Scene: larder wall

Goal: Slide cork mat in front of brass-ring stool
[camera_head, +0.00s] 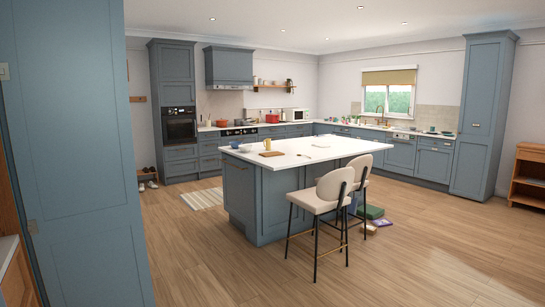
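Two cream stools with thin dark legs stand at the near right side of the white-topped kitchen island (300,148). The nearer stool (331,190) shows brass-coloured foot bars; the farther stool (361,166) is partly hidden behind it. I cannot tell which one is the brass-ring stool. A small flat brown piece (271,154) lies on the island top near its left end; it may be the cork mat, but it is too small to be sure. Neither of my grippers is in view.
A yellow cup (267,144) and small dishes are on the island. A green box (370,212) and a purple item (382,222) lie on the floor by the stools. A striped rug (205,198) lies left of the island. The near wooden floor is clear.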

